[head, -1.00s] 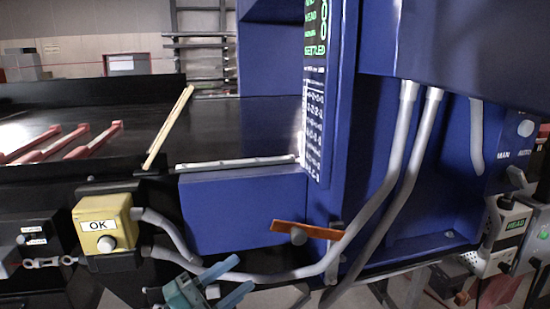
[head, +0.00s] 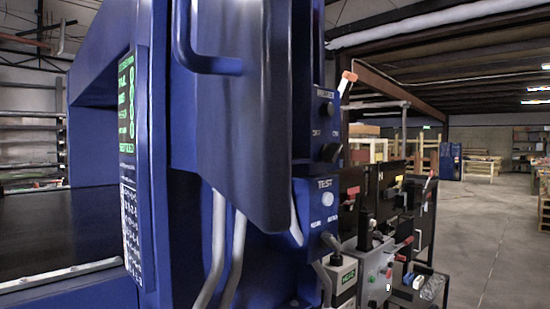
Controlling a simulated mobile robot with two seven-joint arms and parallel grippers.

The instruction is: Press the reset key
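On the right side of the blue detector cabinet (head: 230,110) is a control panel with a black knob (head: 327,109) and a larger black knob (head: 330,152). Below them, a box marked TEST carries a pale round button (head: 327,199) and a switch (head: 330,241). A light box with a green label (head: 345,280) is lower down. The cabinet's green-lettered display (head: 126,105) is seen at a steep angle. Neither of my grippers is in view.
The dark conveyor bed (head: 60,225) runs into the cabinet at left. Grey conduits (head: 222,250) run down the cabinet's front. A grey box with a red-tipped lever (head: 375,262) and other equipment stand right of the panel. Open concrete floor (head: 480,230) lies at far right.

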